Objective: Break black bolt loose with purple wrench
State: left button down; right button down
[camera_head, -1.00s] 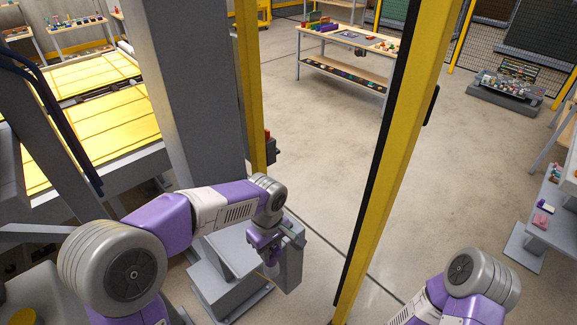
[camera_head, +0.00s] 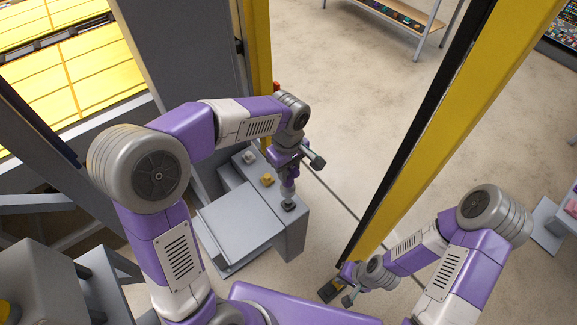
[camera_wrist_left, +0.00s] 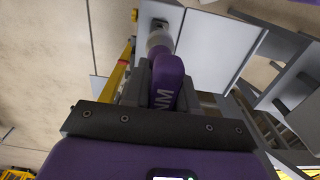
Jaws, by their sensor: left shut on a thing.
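My left gripper (camera_head: 292,163) is shut on the purple wrench (camera_head: 288,188), which points down over the top of the grey pedestal (camera_head: 296,236). The wrench's lower end is at the black bolt (camera_head: 289,206); I cannot tell how fully it is seated. In the left wrist view the purple wrench (camera_wrist_left: 166,82) sits between the grey fingers, its light round end (camera_wrist_left: 159,41) beside the dark bolt (camera_wrist_left: 160,23). My right gripper (camera_head: 348,285) is low at the foot of the yellow post, small and partly hidden; its jaws are unclear.
A yellow bolt (camera_head: 267,180) and a silver bolt (camera_head: 249,156) stand in line behind the black one on the pedestal. A yellow post (camera_head: 450,130) rises between my arms. A grey column (camera_head: 185,60) stands at left.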

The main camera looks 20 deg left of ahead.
aim_at(288, 184)
pick_arm(q)
jog(key=shift+w+f, duration=0.1)
jog(key=shift+f, duration=0.15)
jog(key=shift+f+b, duration=1.95)
jog(key=shift+f, duration=0.2)
jog(key=shift+f, duration=0.15)
jog(key=shift+f, duration=0.55)
jog(key=shift+f, duration=0.2)
jog(key=shift+f, duration=0.35)
